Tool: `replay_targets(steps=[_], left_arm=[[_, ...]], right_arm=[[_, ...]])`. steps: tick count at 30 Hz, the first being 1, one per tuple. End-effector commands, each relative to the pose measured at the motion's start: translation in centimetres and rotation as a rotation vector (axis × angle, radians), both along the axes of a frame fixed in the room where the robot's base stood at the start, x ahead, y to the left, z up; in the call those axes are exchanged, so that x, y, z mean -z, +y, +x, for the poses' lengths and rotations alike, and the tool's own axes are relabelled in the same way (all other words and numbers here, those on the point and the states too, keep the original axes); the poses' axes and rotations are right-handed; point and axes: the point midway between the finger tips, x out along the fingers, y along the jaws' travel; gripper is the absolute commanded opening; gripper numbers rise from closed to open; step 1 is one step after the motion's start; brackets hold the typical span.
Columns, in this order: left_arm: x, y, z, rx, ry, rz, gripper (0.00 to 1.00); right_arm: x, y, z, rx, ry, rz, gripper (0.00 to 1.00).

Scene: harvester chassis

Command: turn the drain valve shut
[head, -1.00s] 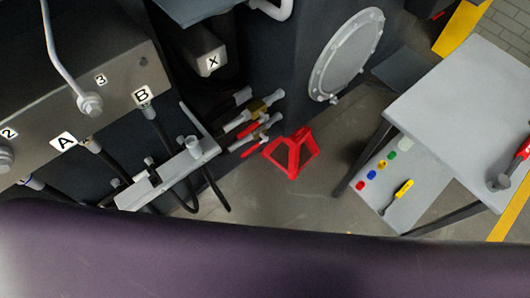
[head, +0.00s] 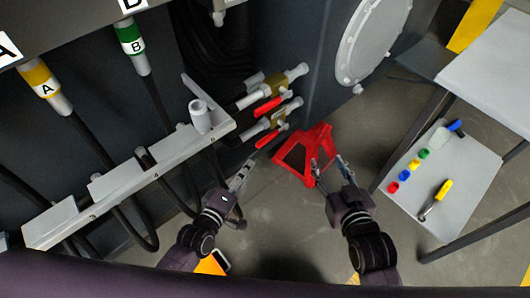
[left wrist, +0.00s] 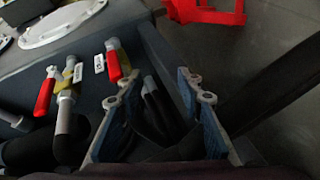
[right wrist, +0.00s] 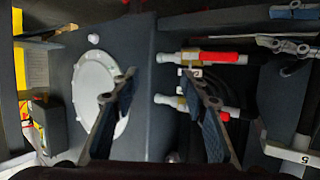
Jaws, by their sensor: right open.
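Two valves with red lever handles sit on the machine's lower side in the head view, an upper one (head: 268,105) and a lower one (head: 270,137). I cannot read which is the drain valve. Both red handles also show in the left wrist view, one at left (left wrist: 44,96) and one nearer the middle (left wrist: 113,64), with small tags. The right wrist view shows both valves too (right wrist: 222,57). My left gripper (head: 243,175) is open and empty, below and left of the valves. My right gripper (head: 328,168) is open and empty, in front of the red stand. Neither touches a valve.
A red stand (head: 318,140) is on the floor right of the valves. A grey bracket (head: 165,165) with hoses lies to the left. A round cover (head: 372,35) is above right. A table (head: 490,75) with a lower shelf (head: 465,190) stands at right.

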Motion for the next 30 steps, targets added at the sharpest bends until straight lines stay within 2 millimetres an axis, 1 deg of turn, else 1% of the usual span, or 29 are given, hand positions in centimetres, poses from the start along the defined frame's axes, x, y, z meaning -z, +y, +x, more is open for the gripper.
replay_targets(steps=[1,6,9,13,17,20,25,30], left_arm=[[0.3,-0.5,0.5,-0.002,-0.028,-0.055,0.34],[-2.5,-1.7,1.4,-0.006,-0.090,-0.221,0.34],[-3.8,-2.2,1.5,-0.004,-0.112,-0.293,0.34],[-4.9,-2.5,1.6,0.000,-0.127,-0.345,0.34],[-5.3,-2.7,1.9,0.001,-0.132,-0.361,0.34],[-5.4,-3.0,2.7,0.001,-0.134,-0.361,0.34],[-5.3,-3.8,4.8,0.000,-0.133,-0.361,0.34],[-5.3,-4.6,6.7,-0.001,-0.132,-0.359,0.34]], right_arm=[[-0.2,0.1,0.0,-0.001,-0.044,0.010,0.41],[-4.4,0.1,-0.4,-0.003,-0.156,0.037,0.41],[-6.3,0.1,-0.8,-0.004,-0.201,0.048,0.41],[-7.7,0.0,-1.2,-0.004,-0.234,0.056,0.41],[-8.7,0.1,-1.2,-0.006,-0.262,0.064,0.41],[-9.7,0.2,-1.1,-0.008,-0.306,0.075,0.41],[-12.4,0.6,-1.1,-0.016,-0.429,0.108,0.41],[-15.3,0.9,-1.5,-0.023,-0.559,0.143,0.41]])
